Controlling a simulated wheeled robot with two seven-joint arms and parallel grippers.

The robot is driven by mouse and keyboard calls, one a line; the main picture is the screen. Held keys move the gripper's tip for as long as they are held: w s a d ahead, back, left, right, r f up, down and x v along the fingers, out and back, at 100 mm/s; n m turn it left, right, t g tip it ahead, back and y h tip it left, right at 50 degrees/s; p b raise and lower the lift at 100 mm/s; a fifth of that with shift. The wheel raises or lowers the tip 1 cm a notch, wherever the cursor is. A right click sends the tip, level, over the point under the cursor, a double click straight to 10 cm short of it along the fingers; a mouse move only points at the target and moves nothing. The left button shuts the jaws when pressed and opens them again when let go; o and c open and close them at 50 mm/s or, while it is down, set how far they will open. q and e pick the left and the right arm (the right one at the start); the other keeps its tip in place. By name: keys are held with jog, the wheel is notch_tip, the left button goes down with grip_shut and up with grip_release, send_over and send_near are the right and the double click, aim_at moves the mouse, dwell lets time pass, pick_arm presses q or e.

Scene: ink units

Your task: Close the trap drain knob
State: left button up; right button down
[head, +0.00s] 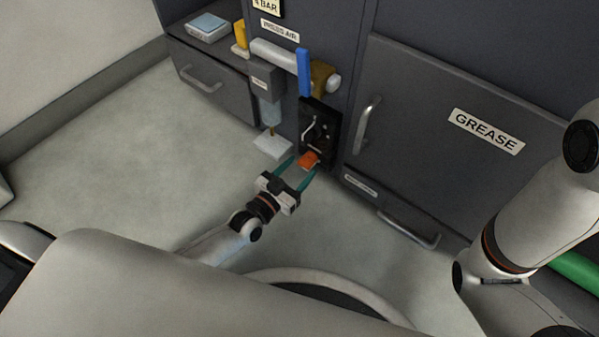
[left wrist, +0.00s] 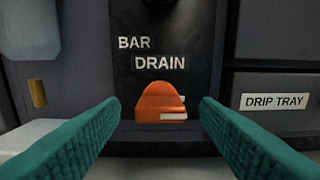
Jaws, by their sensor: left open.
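The orange drain knob (head: 309,159) sits low on a black panel (head: 330,118) on the front of the dark cabinet. In the left wrist view the knob (left wrist: 161,103) lies below the white words "BAR DRAIN", with a pale mark at its lower right. My left gripper (head: 305,166) is open, with its two teal fingers pointing at the knob. In the left wrist view the fingers (left wrist: 160,112) stand one on each side of the knob, with a gap on both sides. My right gripper is out of view; only my right arm shows at the right.
A clear bowl (head: 270,113) hangs left of the panel above a white pad (head: 272,144). A blue lever (head: 303,72) stands above on a grey pipe. A "GREASE" door (head: 440,140) and a drawer handle (head: 410,230) are to the right. The floor at left is clear.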

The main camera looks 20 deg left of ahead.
pick_arm(q)
jog(key=shift+w+d, duration=0.1)
jog(key=shift+w, duration=0.3)
jog(key=shift+c, duration=0.4)
jog(key=c, duration=0.9)
